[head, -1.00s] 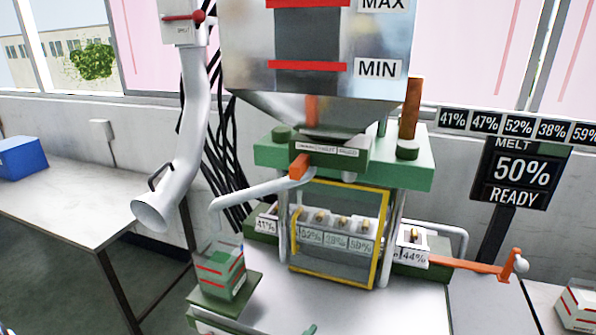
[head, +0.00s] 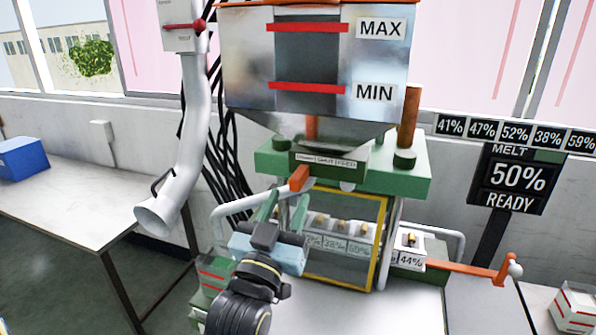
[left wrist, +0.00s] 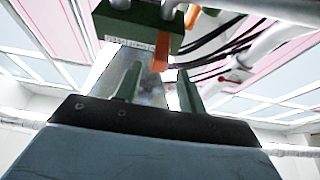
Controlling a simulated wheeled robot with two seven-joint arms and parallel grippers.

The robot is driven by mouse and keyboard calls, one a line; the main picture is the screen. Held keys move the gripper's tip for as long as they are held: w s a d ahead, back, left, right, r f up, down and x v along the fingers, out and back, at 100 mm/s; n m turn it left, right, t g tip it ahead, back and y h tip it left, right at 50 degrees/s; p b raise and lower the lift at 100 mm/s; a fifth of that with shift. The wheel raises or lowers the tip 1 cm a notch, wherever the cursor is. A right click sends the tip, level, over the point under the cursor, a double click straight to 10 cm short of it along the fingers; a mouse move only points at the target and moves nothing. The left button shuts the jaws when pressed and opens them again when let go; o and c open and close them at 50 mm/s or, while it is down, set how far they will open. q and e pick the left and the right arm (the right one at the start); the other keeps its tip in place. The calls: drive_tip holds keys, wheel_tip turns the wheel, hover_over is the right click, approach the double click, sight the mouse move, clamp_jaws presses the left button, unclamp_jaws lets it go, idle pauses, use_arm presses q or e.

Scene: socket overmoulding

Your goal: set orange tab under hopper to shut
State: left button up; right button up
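The orange tab (head: 299,178) hangs at the left end of the green label block (head: 328,163) under the metal hopper (head: 243,75). The block's labels include SHUT and FEED; the leftmost is too small to read. My left gripper (head: 284,202) is open and empty, its two green fingers pointing up just below the tab. In the left wrist view the tab (left wrist: 161,52) shows beyond and between the open fingers (left wrist: 158,76); it looks apart from them. My right gripper is in neither view.
A yellow-edged guard frame (head: 381,245) stands below the hopper, with a white rail (head: 238,207) left of it. An orange lever (head: 470,268) sticks out right. A white pipe (head: 190,140) hangs at left. The left table (head: 75,205) is mostly clear.

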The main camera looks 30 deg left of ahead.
sight(294, 188)
use_arm(q)
drive_tip(key=p+x, duration=0.1)
drive_tip(key=x, duration=0.5)
drive_tip(key=shift+w+a+r, duration=0.1)
drive_tip(key=shift+w, duration=0.2)
clamp_jaws()
